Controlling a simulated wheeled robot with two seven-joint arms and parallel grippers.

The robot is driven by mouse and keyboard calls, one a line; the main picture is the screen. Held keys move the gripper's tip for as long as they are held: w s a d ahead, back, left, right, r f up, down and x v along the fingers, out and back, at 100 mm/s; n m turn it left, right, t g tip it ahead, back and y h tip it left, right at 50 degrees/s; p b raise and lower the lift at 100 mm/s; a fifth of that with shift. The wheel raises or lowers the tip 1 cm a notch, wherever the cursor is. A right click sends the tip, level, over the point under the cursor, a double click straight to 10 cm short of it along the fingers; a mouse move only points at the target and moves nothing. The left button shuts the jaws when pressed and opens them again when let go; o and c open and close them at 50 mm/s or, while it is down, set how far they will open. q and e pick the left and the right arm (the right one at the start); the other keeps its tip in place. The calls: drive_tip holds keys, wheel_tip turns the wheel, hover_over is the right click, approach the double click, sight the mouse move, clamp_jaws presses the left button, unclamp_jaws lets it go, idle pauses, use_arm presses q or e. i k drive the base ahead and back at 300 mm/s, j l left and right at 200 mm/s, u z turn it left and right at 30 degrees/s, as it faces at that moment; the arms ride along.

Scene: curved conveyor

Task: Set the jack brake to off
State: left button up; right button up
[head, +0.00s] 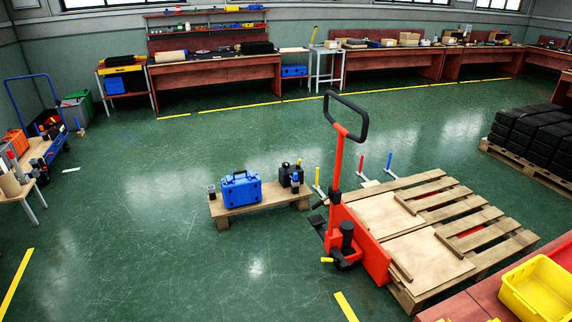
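A red pallet jack (338,215) stands in the middle right of the head view, with its tall handle upright and a black loop grip (346,115) at the top. Near its base are black wheel parts and a small yellow-tipped part (327,260); I cannot tell whether this is the brake or which way it is set. The jack's red body meets the near left end of a wooden pallet (470,221), and bits of red show between the slats. Neither of my grippers is in view.
A low wooden bench (262,201) left of the jack carries a blue case (241,189) and a black container (291,175). Lever-like stands with coloured grips are behind the jack. A yellow bin (537,290) sits on a red table at lower right. Open green floor lies left and in front.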

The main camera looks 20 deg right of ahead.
sight(321, 202)
drive_tip(key=i+z, duration=0.25)
drive_tip(key=i, duration=0.3)
drive_tip(key=i+j+z, duration=0.25)
drive_tip(key=i, duration=0.3)
drive_tip(key=i+j+z, duration=0.25)
drive_tip(key=i, duration=0.3)
drive_tip(key=l, duration=0.1)
